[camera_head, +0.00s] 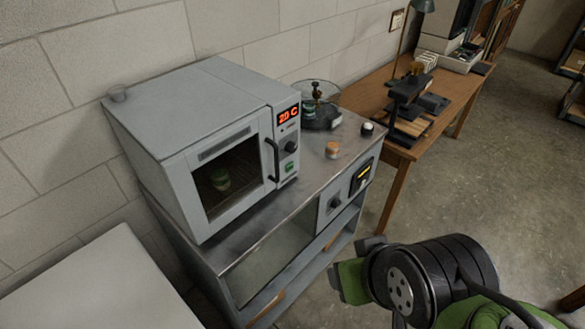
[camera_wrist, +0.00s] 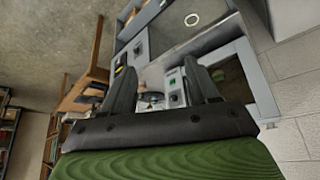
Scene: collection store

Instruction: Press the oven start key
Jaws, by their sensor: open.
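The grey oven (camera_head: 180,105) stands on a metal bench against the wall, its windowed door shut. A small greenish jar (camera_head: 221,179) shows behind the glass. The oven's right panel has a red display reading about 20 C (camera_head: 288,115), a dark knob (camera_head: 291,147) and a small green key (camera_head: 289,167), which looks like the start key. My gripper (camera_head: 347,270) is in front of the bench, low and to the right of the oven, apart from the panel. In the wrist view my gripper (camera_wrist: 158,66) has its fingers apart and empty, with the green key (camera_wrist: 171,82) between them in the picture.
The metal bench (camera_head: 245,240) has a lower panel with a knob and a yellow-lit display (camera_head: 361,177). A wooden table (camera_head: 400,150) is beyond. A pale surface (camera_head: 95,285) is at front left.

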